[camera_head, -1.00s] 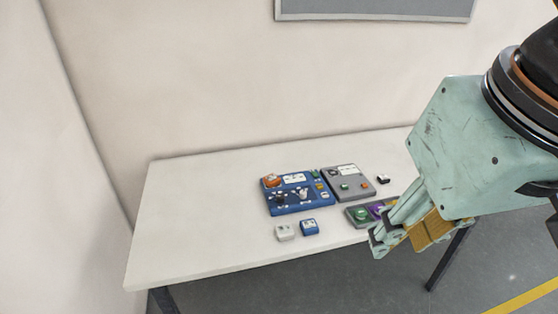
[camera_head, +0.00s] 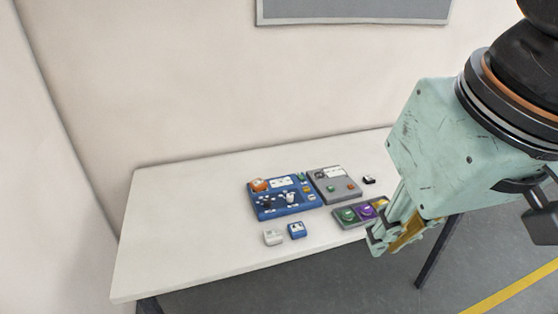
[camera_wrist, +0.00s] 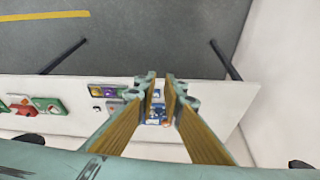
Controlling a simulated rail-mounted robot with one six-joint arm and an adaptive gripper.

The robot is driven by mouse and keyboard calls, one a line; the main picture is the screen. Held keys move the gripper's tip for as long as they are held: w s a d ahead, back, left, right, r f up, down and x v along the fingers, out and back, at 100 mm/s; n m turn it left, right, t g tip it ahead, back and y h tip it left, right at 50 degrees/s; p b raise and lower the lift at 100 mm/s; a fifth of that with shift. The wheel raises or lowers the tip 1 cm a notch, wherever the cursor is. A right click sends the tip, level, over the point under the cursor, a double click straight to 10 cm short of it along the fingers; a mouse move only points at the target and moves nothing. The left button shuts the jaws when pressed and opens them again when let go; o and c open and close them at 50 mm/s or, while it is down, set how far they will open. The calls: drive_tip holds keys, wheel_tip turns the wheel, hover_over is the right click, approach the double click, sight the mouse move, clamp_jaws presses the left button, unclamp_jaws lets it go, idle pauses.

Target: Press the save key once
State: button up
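No key can be read as the save key at this size; labels are too small. A blue control panel (camera_head: 284,207) lies on the white table, with an orange knob, dark controls and small coloured keys. A grey panel (camera_head: 334,184) with a green and an orange key adjoins it. A smaller panel (camera_head: 345,222) has green, purple and yellow parts, the yellow one partly behind my gripper. My gripper (camera_head: 378,244) is at the table's front right, apart from the keys. In the wrist view my gripper (camera_wrist: 160,86) is open, with the blue panel (camera_wrist: 157,113) seen between its fingers.
A white block (camera_head: 273,237) and a blue block (camera_head: 297,230) stand in front of the blue panel. A small black-and-white block (camera_head: 369,180) stands right of the grey panel. The left part of the table (camera_head: 180,235) is clear.

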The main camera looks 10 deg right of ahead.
clamp_jaws()
idle(0.5)
drive_tip(key=shift+w, duration=0.1)
idle(0.6)
